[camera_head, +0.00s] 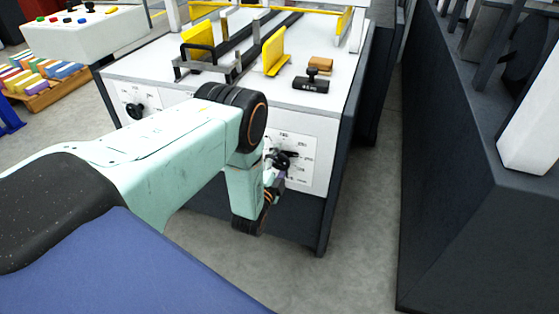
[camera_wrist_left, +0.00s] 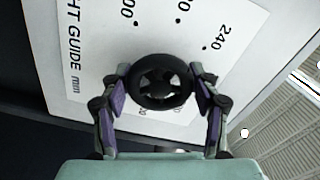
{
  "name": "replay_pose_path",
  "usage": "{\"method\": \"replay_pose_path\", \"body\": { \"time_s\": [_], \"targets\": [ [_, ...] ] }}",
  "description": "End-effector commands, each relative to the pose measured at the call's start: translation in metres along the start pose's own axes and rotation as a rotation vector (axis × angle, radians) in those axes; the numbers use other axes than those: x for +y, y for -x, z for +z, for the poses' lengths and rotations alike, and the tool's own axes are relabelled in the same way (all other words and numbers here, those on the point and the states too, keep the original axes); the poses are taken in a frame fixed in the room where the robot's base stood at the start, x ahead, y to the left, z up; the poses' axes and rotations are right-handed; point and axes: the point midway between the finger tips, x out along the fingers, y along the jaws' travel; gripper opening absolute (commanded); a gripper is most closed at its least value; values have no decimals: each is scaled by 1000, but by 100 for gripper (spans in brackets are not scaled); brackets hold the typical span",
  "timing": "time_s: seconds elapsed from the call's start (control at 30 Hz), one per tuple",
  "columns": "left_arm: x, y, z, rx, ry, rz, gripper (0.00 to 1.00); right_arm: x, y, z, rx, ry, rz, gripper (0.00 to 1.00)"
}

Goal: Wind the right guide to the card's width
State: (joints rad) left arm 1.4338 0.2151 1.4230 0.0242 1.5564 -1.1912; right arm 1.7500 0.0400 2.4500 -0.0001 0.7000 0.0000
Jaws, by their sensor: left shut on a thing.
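The right guide's black handwheel (camera_wrist_left: 162,82) sits on a white dial plate (camera_wrist_left: 75,45) lettered "HT GUIDE mm", the word cut off by the frame. Numbers such as 240 ring the wheel. My left gripper (camera_wrist_left: 162,90) is shut on the wheel, a purple pad on each side of the rim. In the head view the wheel (camera_head: 283,160) shows just beyond my left gripper (camera_head: 275,180), on the machine's front. The right guide (camera_head: 272,52) is a yellow upright plate on the machine top, apart from the left yellow plate (camera_head: 197,42). My right gripper is out of view.
A brown block (camera_head: 320,65) and a black-handled block (camera_head: 311,84) stand on the machine top at right. Another knob (camera_head: 136,109) is on the front at left. A dark cabinet (camera_head: 465,215) stands at right, with grey floor (camera_head: 370,225) between.

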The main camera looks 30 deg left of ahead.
Motion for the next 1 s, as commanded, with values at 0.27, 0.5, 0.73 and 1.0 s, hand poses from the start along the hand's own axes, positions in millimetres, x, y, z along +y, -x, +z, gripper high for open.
{"method": "replay_pose_path", "body": {
  "time_s": [0.27, 0.5, 0.73, 1.0],
  "targets": [
    [2, 1, -2, 6, 263, 8, 30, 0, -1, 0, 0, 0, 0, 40],
    [2, 1, -2, 5, 492, 9, 30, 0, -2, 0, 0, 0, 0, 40],
    [2, 1, -2, 4, 710, 9, 30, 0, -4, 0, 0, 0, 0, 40],
    [1, 1, -2, 4, 967, 8, 30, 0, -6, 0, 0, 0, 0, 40]
  ]
}}
